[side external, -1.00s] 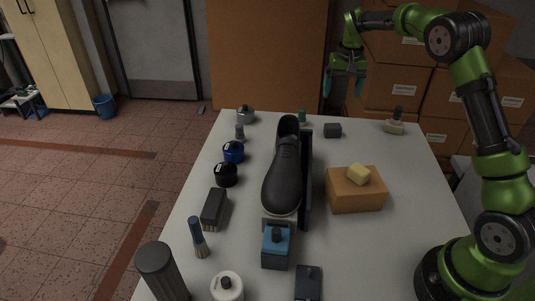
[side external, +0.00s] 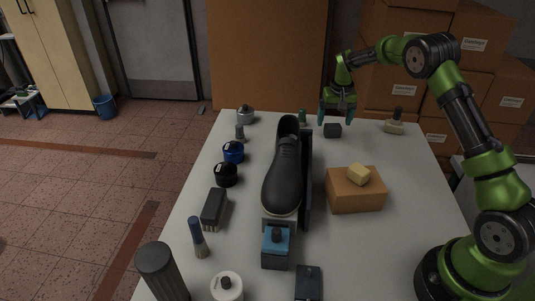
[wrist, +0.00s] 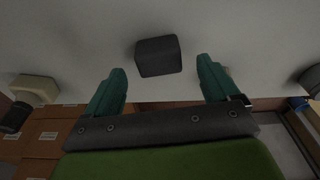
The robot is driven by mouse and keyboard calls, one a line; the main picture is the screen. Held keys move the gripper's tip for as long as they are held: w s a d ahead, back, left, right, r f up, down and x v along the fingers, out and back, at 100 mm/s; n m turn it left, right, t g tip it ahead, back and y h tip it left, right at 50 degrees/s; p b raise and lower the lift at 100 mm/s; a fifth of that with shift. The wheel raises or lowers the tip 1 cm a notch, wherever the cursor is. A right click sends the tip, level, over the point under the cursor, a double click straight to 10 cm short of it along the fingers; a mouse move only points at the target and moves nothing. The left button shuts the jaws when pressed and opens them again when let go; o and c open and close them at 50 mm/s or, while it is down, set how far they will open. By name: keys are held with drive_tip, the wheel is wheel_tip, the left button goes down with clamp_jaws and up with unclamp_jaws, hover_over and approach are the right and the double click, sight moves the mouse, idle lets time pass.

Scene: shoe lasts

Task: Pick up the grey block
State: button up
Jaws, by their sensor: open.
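In the wrist view the grey block (wrist: 158,56) sits ahead of and between the two teal fingers, with clear space on each side. My gripper (side external: 337,117) is open and empty, pointing down just above the block. Its fingers also show in the wrist view (wrist: 161,82). Neither finger visibly touches the block.
An orange box (side external: 356,196) bears a yellow block (side external: 359,174). Table between box and grey block is clear.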

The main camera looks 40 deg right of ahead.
sight(333, 125)
drive_tip(key=f, duration=0.4)
drive_tip(key=shift+w+d, duration=0.15)
drive_tip(key=shift+d, duration=0.05)
drive_tip(key=shift+r, duration=0.1)
drive_tip(key=c, duration=1.1)
drive_tip(key=shift+o, duration=0.2)
drive_tip(key=shift+r, duration=0.1)
